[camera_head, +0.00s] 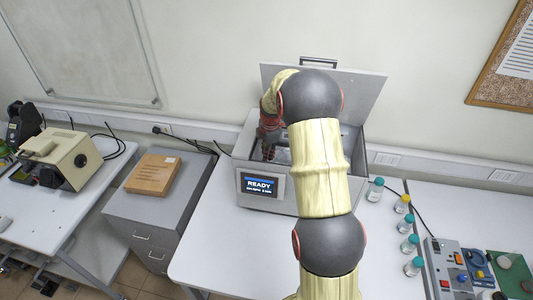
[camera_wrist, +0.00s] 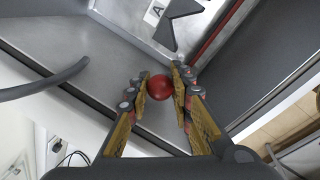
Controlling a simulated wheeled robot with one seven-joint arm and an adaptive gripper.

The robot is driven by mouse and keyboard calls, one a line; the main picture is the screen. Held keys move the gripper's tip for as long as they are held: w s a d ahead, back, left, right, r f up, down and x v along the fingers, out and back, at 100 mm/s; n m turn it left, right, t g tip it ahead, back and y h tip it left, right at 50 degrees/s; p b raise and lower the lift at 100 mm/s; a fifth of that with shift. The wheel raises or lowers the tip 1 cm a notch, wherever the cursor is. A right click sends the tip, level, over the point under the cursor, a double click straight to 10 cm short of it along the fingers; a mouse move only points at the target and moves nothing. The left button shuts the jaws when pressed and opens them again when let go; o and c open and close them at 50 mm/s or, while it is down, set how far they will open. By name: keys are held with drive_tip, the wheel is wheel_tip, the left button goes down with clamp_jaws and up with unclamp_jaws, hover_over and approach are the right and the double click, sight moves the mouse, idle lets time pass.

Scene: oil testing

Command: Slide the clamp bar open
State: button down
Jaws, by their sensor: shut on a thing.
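The grey machine (camera_head: 247,150) stands on the white table with its lid (camera_head: 362,92) raised at the back and a screen (camera_head: 262,185) reading READY on its front. In the wrist view my gripper (camera_wrist: 160,88) is shut on a round red knob (camera_wrist: 160,87), one finger on each side. I cannot clearly make out the clamp bar that the knob may belong to. A dark, pointed metal piece (camera_wrist: 172,28) and a label marked A (camera_wrist: 154,12) lie beyond the knob.
Several capped bottles (camera_head: 409,243) stand right of the machine. A control box (camera_head: 447,265) is at the lower right. A brown box (camera_head: 153,174) lies on the grey cabinet at left.

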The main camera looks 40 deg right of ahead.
drive_tip(key=shift+s+a+b, duration=0.55)
drive_tip(key=shift+s+a, duration=0.25)
drive_tip(key=shift+a, duration=0.1)
drive_tip(key=shift+f, duration=0.1)
drive_tip(key=c, duration=1.6)
unclamp_jaws()
drive_tip(key=shift+a, duration=0.1)
drive_tip(key=shift+o, duration=0.2)
drive_tip(key=shift+r, duration=0.35)
wheel_tip(320, 180, up, 11)
drive_tip(key=s, duration=0.2)
drive_tip(key=shift+s+a, duration=0.15)
drive_tip(key=shift+a, duration=0.05)
drive_tip(key=shift+r, duration=0.1)
